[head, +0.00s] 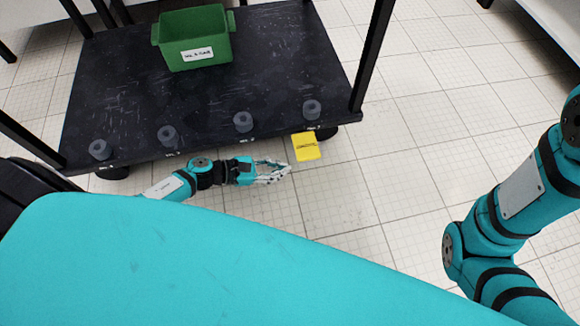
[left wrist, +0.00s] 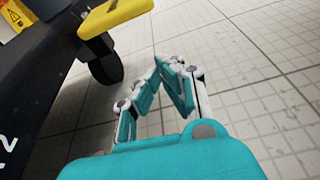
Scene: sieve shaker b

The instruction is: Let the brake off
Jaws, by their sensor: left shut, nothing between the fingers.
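The yellow brake pedal (head: 306,146) sticks out from the near right corner of the black cart (head: 200,100), above the floor. It also shows at the top of the left wrist view (left wrist: 115,14), above a black caster wheel (left wrist: 107,66). My left gripper (head: 288,172) is shut and empty, low in front of the cart. It is just left of the pedal and nearer to me, apparently not touching it. Its closed fingers show in the left wrist view (left wrist: 160,72), below the pedal. My right gripper is out of view.
A green labelled bin (head: 195,40) stands at the back of the cart. Several dark round knobs (head: 243,122) line its near edge. Black posts (head: 372,55) rise at the corners. The tiled floor (head: 400,150) right of the cart is clear.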

